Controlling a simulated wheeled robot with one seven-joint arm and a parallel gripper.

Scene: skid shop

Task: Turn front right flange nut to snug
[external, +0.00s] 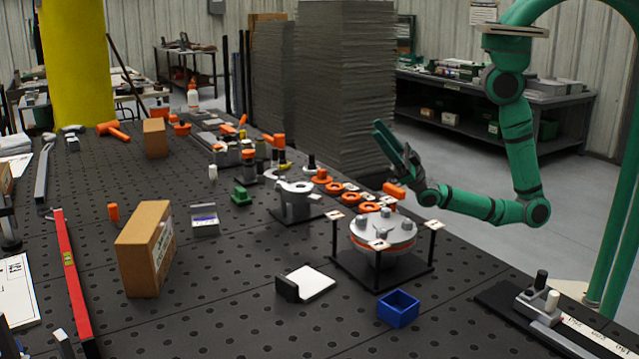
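The grey round flange (384,236) sits on a black base plate (348,267), with an orange layer under its rim. Several grey nuts or studs stand on top of it, one of them a nut at its right side (408,225). I cannot tell which is the front right nut, or how tight any is. A white-topped post at the front partly covers the flange. My gripper (391,136) is above and behind the flange, clear of it, pointing up and left. Its two dark green fingers look apart, with nothing visible between them.
Thin posts with white marker plates (434,226) surround the flange. A blue bin (398,308) stands in front. Orange rings (369,207) and a grey flanged fitting (296,201) lie behind and left. A cardboard box (146,249) stands left. The table's right edge is close.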

